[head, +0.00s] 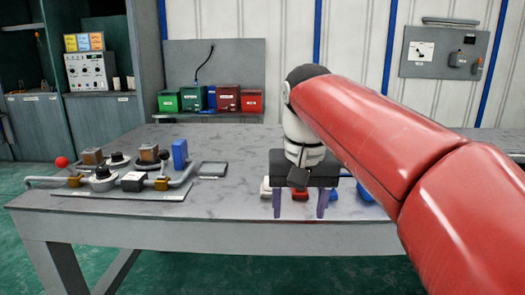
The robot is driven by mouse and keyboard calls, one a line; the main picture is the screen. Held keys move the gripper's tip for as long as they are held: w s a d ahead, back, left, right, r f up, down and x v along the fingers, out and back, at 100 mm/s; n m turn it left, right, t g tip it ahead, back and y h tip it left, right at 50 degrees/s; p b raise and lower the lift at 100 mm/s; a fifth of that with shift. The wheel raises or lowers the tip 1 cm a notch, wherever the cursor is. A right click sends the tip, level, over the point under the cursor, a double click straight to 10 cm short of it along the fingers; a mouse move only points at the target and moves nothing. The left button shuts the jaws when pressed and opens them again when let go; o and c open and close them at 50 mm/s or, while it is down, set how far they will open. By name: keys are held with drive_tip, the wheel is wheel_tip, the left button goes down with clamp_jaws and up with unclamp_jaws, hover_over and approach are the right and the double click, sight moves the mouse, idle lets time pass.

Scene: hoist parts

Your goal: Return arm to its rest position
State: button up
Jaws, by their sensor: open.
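My red arm (400,165) reaches in from the right side and extends over the table. My gripper (298,204) hangs below its white wrist, pointing down, near the front edge of the table. Its two purple-grey fingers are apart, so it is open. A red block (300,194) shows between the fingers on the table behind them. A white piece (266,188) and a blue piece (364,192) lie at either side, partly hidden by the gripper and arm. I cannot tell the exact height of the fingertips over the table.
Green, blue and red bins (227,98) stand at the back. The table (228,205) is clear between tray and gripper.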

drive_tip(key=s+d+f+t, duration=0.2)
drive_tip(key=s+d+f, duration=0.2)
drive_tip(key=s+f, duration=0.3)
drive_tip(key=s+d+f+t, duration=0.2)
drive_tip(key=s+d+f, duration=0.2)
drive_tip(key=s+f, duration=0.4)
drive_tip(key=shift+d+f, duration=0.4)
drive_tip(key=shift+f, duration=0.5)
drive_tip(key=shift+s, duration=0.1)
